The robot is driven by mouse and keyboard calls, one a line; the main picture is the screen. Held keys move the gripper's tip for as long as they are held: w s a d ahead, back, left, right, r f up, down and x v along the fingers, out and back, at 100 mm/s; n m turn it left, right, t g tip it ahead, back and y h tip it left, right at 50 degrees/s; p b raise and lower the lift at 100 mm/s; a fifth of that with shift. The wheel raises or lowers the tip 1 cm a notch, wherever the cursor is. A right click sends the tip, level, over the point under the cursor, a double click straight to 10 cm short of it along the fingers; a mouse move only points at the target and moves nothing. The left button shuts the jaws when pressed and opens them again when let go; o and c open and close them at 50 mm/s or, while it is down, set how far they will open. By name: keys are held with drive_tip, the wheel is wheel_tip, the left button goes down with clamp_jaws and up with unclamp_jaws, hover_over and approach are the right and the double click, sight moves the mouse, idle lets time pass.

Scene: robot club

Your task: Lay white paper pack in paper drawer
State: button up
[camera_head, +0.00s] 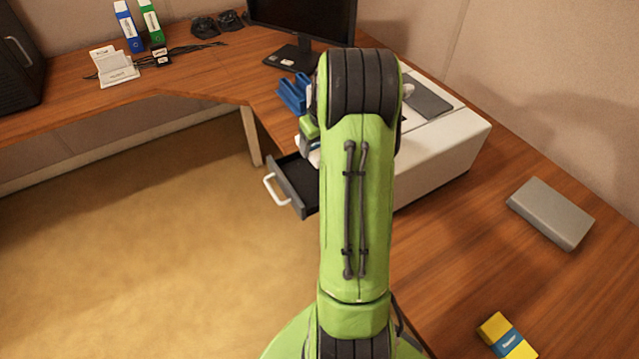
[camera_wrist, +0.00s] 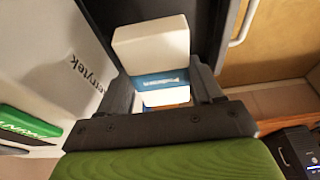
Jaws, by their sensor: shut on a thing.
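The white paper pack (camera_wrist: 150,45) with a blue band is between my gripper's (camera_wrist: 162,88) dark fingers in the wrist view. My gripper is shut on it. The paper drawer (camera_head: 297,185) is pulled open from the white printer (camera_head: 445,145), with its white handle (camera_head: 275,189) facing left. In the wrist view the dark drawer (camera_wrist: 205,18) lies beyond the pack, with the handle (camera_wrist: 243,25) at right. I cannot tell whether the pack touches the drawer floor. In the head view my arm hides most of the gripper and pack.
A blue tray (camera_head: 292,93) sits left of the printer, near the monitor (camera_head: 300,25). A grey box (camera_head: 550,213) and a yellow pack (camera_head: 507,337) lie on the desk at right. Floor left of the drawer is clear. In the wrist view the printer side (camera_wrist: 60,60) is close at left.

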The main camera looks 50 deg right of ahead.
drive_tip(key=f+b, duration=0.1)
drive_tip(key=f, duration=0.2)
drive_tip(key=f+b, duration=0.1)
drive_tip(key=f, duration=0.2)
drive_tip(key=f+b, duration=0.1)
drive_tip(key=f, duration=0.3)
drive_tip(key=shift+s+d, duration=0.25)
drive_tip(key=shift+d, duration=0.15)
drive_tip(key=o, duration=1.3)
drive_tip(key=shift+c, duration=0.2)
